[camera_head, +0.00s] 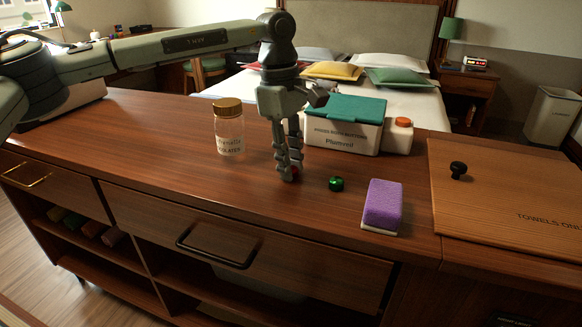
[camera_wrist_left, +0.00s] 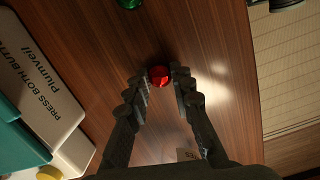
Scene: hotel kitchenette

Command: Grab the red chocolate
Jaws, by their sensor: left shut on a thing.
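The red chocolate (camera_wrist_left: 159,76) is a small shiny faceted piece low over the wooden counter, between the fingertips of my left gripper (camera_wrist_left: 160,82) in the left wrist view. In the head view my left gripper (camera_head: 289,174) points straight down at the counter, shut on the red chocolate. Only a sliver of red (camera_head: 296,170) shows there, the rest being hidden by the fingers. I cannot tell whether the chocolate touches the wood. My right gripper is in neither view.
A green chocolate (camera_head: 336,184) lies just right of the gripper, with a purple-and-white sponge (camera_head: 382,205) beyond it. A gold-lidded jar (camera_head: 229,128) stands to the left. A teal-lidded box (camera_head: 343,125) and an orange-capped white bottle (camera_head: 398,136) stand behind. A wooden lid (camera_head: 500,195) lies right.

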